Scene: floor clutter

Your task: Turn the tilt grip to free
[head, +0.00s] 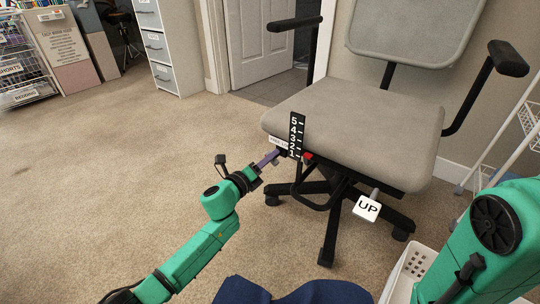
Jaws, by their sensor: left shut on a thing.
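The office chair (350,122) has a grey seat and black armrests. A purple grip (267,159) sticks out to the left from under the seat's front left edge. It appears to be the tilt grip. My left gripper (262,168) is shut on it, and the fingers hide part of it. A small white label (275,140) beside the grip is too small to read. A black scale (297,133) with white numbers stands at the seat edge, and a red piece (308,156) is beside it. My right gripper is out of view.
The black star base (330,215) stands on carpet. A white basket (405,270) and dark blue cloth (290,292) lie near the bottom. Carpet (130,170) at left is clear.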

